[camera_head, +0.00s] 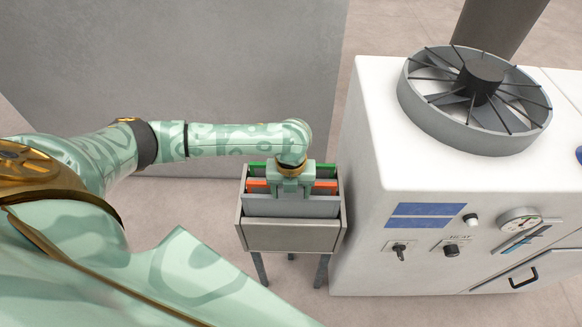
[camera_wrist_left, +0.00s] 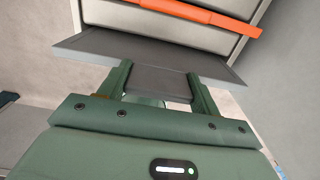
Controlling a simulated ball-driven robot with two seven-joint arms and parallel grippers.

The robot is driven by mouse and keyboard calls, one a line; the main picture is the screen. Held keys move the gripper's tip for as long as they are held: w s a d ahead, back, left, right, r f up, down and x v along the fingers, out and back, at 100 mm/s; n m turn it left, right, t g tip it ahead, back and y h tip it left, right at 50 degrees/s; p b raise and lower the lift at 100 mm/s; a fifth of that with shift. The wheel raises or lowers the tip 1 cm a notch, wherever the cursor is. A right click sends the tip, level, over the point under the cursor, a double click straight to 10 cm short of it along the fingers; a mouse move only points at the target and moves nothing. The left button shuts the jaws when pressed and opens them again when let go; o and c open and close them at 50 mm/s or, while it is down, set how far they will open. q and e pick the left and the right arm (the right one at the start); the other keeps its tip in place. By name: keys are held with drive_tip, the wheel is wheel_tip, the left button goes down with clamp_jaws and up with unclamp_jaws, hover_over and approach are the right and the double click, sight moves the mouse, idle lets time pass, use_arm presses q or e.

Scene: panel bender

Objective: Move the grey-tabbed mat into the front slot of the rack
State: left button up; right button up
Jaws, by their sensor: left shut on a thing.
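The rack (camera_head: 291,238) is a grey open-topped holder on legs in the middle of the head view. The grey-tabbed mat (camera_head: 262,206) stands upright at the front of the rack, its lower part hidden behind the rack's front wall. My left gripper (camera_head: 291,191) is over the rack, pointing down. In the left wrist view, its two fingers (camera_wrist_left: 163,88) are shut on the mat's grey tab (camera_wrist_left: 158,78). The mat's wide edge (camera_wrist_left: 88,45) shows just past the fingertips. How deep the mat sits is hidden. My right gripper is out of view.
An orange-edged mat (camera_head: 325,187) and a green-edged mat (camera_head: 322,170) stand behind the grey one. A white machine (camera_head: 375,130) with a round fan (camera_head: 473,100) stands close to the rack's right. A grey panel (camera_head: 235,60) stands behind. Floor is free in front.

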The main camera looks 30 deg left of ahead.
sight(291, 198)
use_arm(q)
drive_tip(key=shift+f+b, duration=1)
drive_tip(key=shift+f, duration=1)
drive_tip(key=o, duration=1.4)
drive_tip(key=shift+o, duration=0.2)
drive_tip(key=shift+r, duration=0.1)
wheel_tip(291, 198, up, 16)
drive_tip(key=p, duration=0.5)
drive_tip(key=shift+p, duration=0.3)
